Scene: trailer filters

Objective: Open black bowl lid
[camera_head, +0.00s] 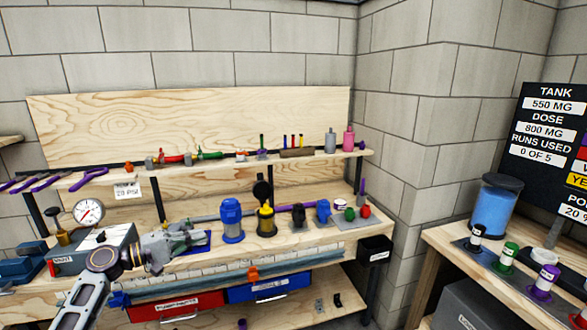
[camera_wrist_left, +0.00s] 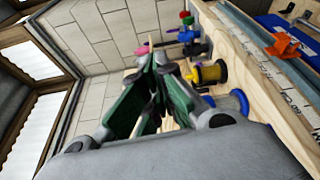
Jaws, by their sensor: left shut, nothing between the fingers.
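I see no part that is clearly a black bowl lid. A small housing with a black lower body and yellow top (camera_head: 266,220) stands upright on the workbench in the head view. It seems to be the yellow spool-like piece (camera_wrist_left: 208,74) in the left wrist view. A blue housing (camera_head: 232,220) stands to its left; its blue end also shows in the wrist view (camera_wrist_left: 236,103). My left gripper (camera_head: 195,238) is shut and empty, left of the blue housing and apart from it. Its green-padded fingers (camera_wrist_left: 150,62) meet in the wrist view. My right gripper is out of view.
A wooden shelf (camera_head: 215,162) with small tools runs above the bench. A grey box with a gauge (camera_head: 89,211) stands at left. Red (camera_head: 176,306) and blue (camera_head: 268,287) drawers sit below. A black bin (camera_head: 375,249) hangs at the bench's right end.

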